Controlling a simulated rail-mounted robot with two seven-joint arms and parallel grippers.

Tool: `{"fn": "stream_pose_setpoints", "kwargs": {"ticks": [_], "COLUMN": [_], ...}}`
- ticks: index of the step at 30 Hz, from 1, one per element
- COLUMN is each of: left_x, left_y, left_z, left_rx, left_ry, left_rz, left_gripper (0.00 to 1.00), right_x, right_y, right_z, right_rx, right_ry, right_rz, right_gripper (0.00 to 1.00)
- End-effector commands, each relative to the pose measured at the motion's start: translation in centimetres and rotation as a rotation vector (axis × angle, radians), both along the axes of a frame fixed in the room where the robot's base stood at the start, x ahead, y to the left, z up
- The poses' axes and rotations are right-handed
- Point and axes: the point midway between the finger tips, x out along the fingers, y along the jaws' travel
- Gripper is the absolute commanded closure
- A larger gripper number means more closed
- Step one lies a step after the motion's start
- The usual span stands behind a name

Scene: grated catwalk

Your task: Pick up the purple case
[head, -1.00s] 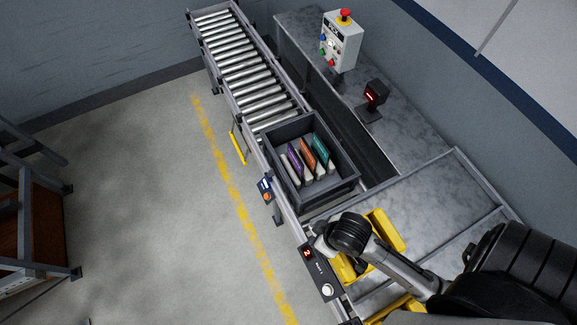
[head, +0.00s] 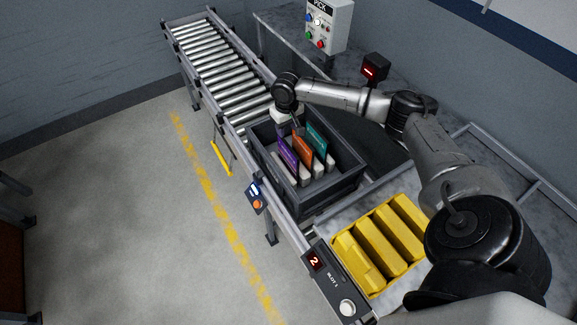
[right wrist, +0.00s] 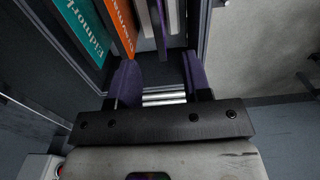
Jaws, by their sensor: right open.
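The purple case (head: 288,153) stands upright, slightly tilted, in the dark grey bin, left of an orange case (head: 303,151) and a teal case (head: 317,139). My right gripper (head: 287,127) is over the back left of the bin, right at the purple case's top end. In the right wrist view its two purplish fingers (right wrist: 160,64) are apart, with rollers visible between them. A thin upright edge (right wrist: 159,28), probably the purple case seen edge-on, lies just ahead of the gap. I cannot tell whether the fingers straddle it. My left gripper is not in view.
The bin (head: 322,203) sits at the end of a roller conveyor (head: 215,65). Pale blocks stand between the cases. Yellow slotted trays (head: 385,245) are nearer me. A control box (head: 327,25) and a red-lit scanner (head: 375,68) stand on the grey counter behind.

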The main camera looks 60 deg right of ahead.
Motion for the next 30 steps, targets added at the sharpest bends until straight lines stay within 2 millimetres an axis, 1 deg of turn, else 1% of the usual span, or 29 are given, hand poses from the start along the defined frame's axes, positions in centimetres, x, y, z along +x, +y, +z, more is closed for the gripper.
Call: {"fn": "stream_pose_setpoints", "kwargs": {"ticks": [1, 3, 12, 16, 23, 30], "left_x": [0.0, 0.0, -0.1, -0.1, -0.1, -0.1], "left_y": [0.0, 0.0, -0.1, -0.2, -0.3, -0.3], "left_z": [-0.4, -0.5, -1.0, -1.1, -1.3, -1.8], "left_rx": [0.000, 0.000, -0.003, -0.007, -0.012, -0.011], "left_ry": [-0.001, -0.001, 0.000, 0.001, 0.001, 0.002], "left_rz": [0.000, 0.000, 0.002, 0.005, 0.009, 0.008], "left_gripper": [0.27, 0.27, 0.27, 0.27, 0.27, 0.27], "right_x": [0.0, 0.0, 0.0, 0.0, 0.0, -0.2], "right_y": [-0.5, -0.7, -0.6, -0.7, -0.6, -0.6], "right_z": [-0.5, -1.4, -6.3, -7.5, -8.6, -11.7], "right_rx": [0.000, 0.002, 0.002, 0.001, 0.001, 0.001], "right_ry": [0.000, 0.000, -0.001, 0.000, -0.002, 0.000], "right_rz": [-0.014, -0.023, -0.023, -0.022, -0.021, -0.021], "right_gripper": [0.55, 0.55, 0.55, 0.55, 0.55, 0.55]}}
